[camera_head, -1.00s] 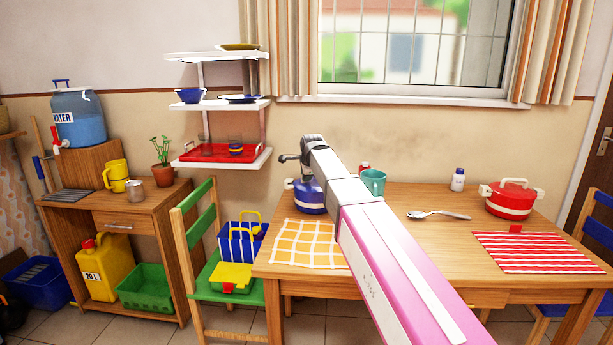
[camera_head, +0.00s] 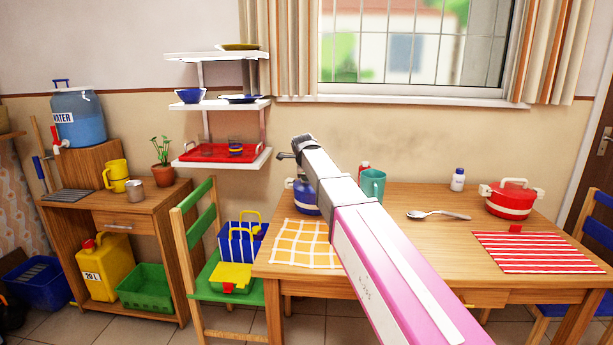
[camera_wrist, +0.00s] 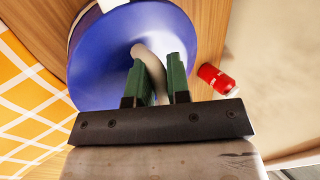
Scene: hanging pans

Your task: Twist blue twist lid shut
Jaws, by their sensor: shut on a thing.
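The blue twist lid (camera_wrist: 112,35) fills the upper left of the wrist view. It is a round blue disc with a beige, curved handle (camera_wrist: 150,70) standing up from it. My gripper (camera_wrist: 157,68) has its two green fingers on either side of this handle and is shut on it. In the head view the blue pot (camera_head: 306,203) stands on the table's back left, partly hidden by my arm. My fingers are hidden there. I cannot tell how far the lid is turned or how it seats on the pot.
A yellow checked cloth (camera_head: 297,243) lies in front of the pot. A teal mug (camera_head: 373,184) and a red-capped container stand to its right; a red container (camera_wrist: 214,79) shows near the lid. A spoon (camera_head: 438,215) and red pot (camera_head: 511,200) are farther right.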

